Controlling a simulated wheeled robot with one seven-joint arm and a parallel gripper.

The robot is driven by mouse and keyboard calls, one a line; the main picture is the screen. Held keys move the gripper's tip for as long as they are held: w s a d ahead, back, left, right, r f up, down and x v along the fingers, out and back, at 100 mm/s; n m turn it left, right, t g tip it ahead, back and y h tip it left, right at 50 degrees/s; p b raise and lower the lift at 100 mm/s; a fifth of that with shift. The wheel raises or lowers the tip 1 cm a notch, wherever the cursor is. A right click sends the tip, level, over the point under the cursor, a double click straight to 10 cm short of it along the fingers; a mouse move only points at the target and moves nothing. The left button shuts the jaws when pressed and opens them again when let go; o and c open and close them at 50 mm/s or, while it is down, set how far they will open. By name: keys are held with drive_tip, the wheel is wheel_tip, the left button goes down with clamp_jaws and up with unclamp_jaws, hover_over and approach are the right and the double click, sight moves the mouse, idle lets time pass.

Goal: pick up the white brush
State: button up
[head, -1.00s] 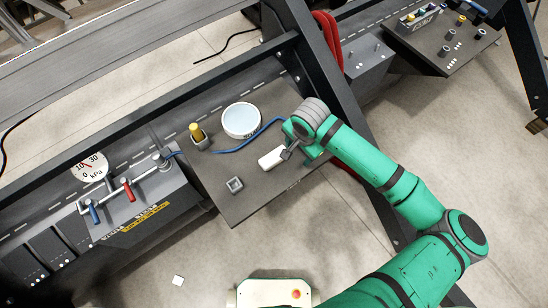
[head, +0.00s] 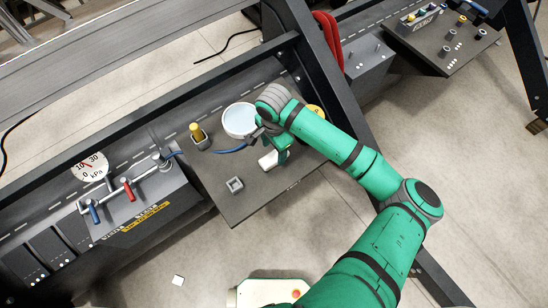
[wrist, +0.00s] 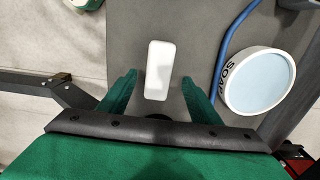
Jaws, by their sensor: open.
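The white brush (wrist: 159,68) shows in the wrist view as a rounded white block on the grey shelf. It lies lengthwise between and beyond the two green fingertips of my gripper (wrist: 158,78). The fingers are apart, with a gap on both sides of it. A dark round part shows at its near end, partly hidden by my gripper's body. In the head view the brush (head: 267,161) is partly covered by my gripper (head: 277,152), which is over the shelf at its right end. I cannot tell the height of the fingers above the shelf.
A white bowl of pale blue liquid (head: 240,119), lettered "SOAP" in the wrist view, stands close by. A blue hose (wrist: 228,50) runs between it and the brush. A yellow-topped peg (head: 197,132) and a small grey square socket (head: 235,184) are on the shelf (head: 215,170).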

sight(274, 156)
wheel_tip(274, 156, down, 5)
drive_tip(key=shift+d+r, duration=0.1)
drive_tip(key=shift+c, duration=0.6)
drive_tip(key=c, duration=1.1)
